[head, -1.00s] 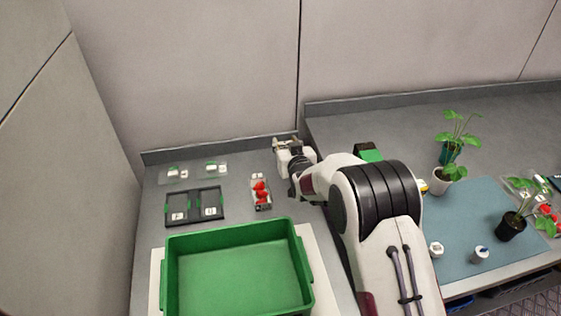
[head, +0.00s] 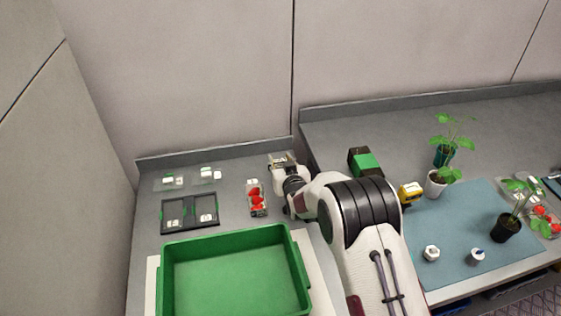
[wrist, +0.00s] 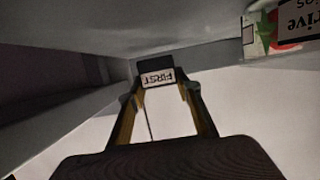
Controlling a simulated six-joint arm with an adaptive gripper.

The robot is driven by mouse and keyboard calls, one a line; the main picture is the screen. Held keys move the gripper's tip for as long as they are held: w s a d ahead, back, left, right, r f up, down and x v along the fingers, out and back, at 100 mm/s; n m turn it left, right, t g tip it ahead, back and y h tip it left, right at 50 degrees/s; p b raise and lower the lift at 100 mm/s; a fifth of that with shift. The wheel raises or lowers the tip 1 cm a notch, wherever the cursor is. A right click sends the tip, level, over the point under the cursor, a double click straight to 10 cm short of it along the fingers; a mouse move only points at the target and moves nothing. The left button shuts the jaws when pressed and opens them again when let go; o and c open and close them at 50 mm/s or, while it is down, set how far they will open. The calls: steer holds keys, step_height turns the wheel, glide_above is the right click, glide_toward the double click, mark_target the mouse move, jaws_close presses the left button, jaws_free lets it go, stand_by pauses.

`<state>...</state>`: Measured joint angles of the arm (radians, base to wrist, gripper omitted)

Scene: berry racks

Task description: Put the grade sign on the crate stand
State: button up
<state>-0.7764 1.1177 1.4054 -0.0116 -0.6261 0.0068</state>
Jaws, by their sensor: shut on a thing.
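The grade sign (wrist: 157,76) is a small dark piece with a white label reading FIRST, upside down in the wrist view. My gripper (wrist: 158,92) is shut on it, with the sign between the fingertips. In the head view my gripper (head: 283,162) is near the back edge of the left counter, behind and right of the strawberry punnet; the sign cannot be made out there. A black two-bay frame (head: 190,228) with green clips and white tags lies at the left. I cannot tell whether it is the crate stand.
A large green crate (head: 167,282) sits on a white board at the front. A strawberry punnet (head: 257,198) stands behind it. Clear trays (head: 196,176) lie at the back left. A green-black box (head: 364,161), yellow device (head: 411,191) and potted plants (head: 437,183) occupy the right counter.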

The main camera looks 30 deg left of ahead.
steer(key=shift+f, duration=0.8)
steer(key=o, duration=0.9)
steer(key=shift+c, duration=0.2)
steer(key=shift+o, duration=0.6)
steer(key=shift+s+d+f, duration=0.1)
steer(key=shift+f, duration=0.05)
steer(key=shift+r, duration=0.5)
steer(key=shift+s+d+r, duration=0.45)
steer(key=shift+v, duration=5.2)
steer(key=shift+r, duration=0.1)
